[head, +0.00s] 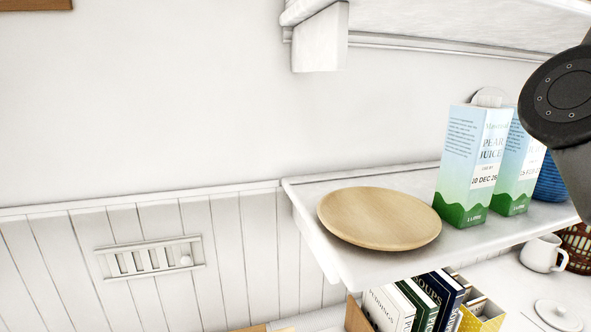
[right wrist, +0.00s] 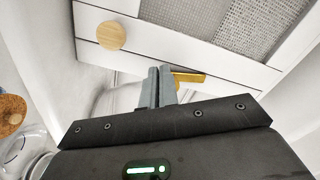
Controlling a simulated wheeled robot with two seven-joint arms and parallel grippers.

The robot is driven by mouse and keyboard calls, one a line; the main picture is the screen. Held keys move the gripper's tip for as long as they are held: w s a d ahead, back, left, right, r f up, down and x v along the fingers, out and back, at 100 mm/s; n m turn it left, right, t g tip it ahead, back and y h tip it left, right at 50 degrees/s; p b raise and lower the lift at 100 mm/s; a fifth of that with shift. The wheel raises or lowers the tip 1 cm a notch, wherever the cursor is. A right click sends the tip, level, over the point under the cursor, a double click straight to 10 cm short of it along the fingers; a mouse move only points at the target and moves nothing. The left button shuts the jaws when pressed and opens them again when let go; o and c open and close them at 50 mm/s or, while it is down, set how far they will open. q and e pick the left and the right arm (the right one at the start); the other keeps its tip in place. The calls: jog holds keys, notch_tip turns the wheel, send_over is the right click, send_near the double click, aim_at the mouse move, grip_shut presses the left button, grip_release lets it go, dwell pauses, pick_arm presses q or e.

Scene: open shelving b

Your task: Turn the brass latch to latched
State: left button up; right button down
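The brass latch (right wrist: 190,77) shows in the right wrist view as a short yellow bar, lying roughly level along the lower edge of a white cabinet front. Its left end is hidden behind my right gripper (right wrist: 160,72). The two grey fingertips are close together with nothing visible between them. They are at or just in front of the latch's left end; I cannot tell whether they touch it. The latch does not show in the head view. My left gripper is in neither view.
In the right wrist view, a round wooden knob (right wrist: 112,36) sticks out left of the fingers, and a glass jar (right wrist: 30,140) stands at the left edge. In the head view, a shelf holds a wooden plate (head: 379,218) and juice cartons (head: 470,165), with books (head: 415,300) below.

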jog(key=shift+f, duration=0.1)
jog(key=b+v, duration=0.3)
jog(key=v, duration=0.3)
jog(key=shift+f, duration=0.25)
dwell(0.4)
